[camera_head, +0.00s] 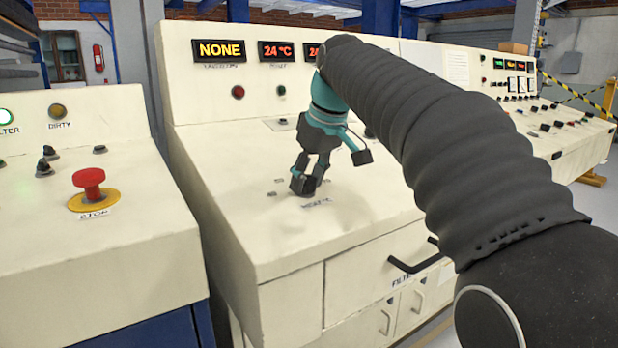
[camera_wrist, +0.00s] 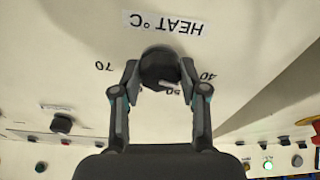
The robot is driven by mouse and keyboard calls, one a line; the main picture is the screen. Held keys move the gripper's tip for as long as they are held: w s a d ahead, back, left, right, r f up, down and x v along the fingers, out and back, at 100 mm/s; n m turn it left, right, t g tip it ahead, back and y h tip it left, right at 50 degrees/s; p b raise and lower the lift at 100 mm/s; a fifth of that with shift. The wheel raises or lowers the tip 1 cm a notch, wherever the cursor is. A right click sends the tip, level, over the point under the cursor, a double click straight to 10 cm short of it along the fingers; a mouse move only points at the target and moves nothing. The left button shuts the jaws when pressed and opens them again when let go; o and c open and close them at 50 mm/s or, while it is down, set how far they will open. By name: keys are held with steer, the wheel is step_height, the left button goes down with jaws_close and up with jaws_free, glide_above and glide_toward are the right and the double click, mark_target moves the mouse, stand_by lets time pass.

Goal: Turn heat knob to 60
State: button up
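The heat knob (camera_wrist: 160,68) is a dark round knob in the wrist view, beside an upside-down "HEAT °C" label (camera_wrist: 166,23). A small light mark on the knob lies near the 50. My gripper (camera_wrist: 160,72) has a finger on each side of the knob, and both appear to touch it.
Displays above read "NONE" (camera_head: 219,50) and "24 °C" (camera_head: 276,51); a third is partly hidden by my arm. A red mushroom button (camera_head: 89,182) stands on the left console. A black drawer handle (camera_head: 412,265) juts from the console front.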

steer(key=c, duration=0.4)
steer(key=m+p, duration=0.1)
steer(key=m, duration=0.1)
steer(key=m+p, duration=0.2)
steer(key=shift+r+m+h, duration=0.2)
steer(key=shift+m+h, duration=0.1)
steer(key=m+p, duration=0.1)
steer(key=m, duration=0.1)
steer(key=m+p, duration=0.1)
steer(key=m, duration=0.1)
steer(key=shift+a+f+m+t+h, duration=0.1)
steer(key=shift+a+m+t+h, duration=0.05)
steer(key=shift+m+t+h, duration=0.2)
steer(key=m+h, duration=0.1)
steer(key=m, duration=0.4)
steer(key=shift+m+p, duration=0.25)
steer(key=shift+p, duration=0.15)
steer(key=m, duration=0.2)
steer(key=m+g, duration=0.1)
steer(key=m, duration=0.2)
steer(key=shift+a+h, duration=0.1)
steer(key=shift+h, duration=0.15)
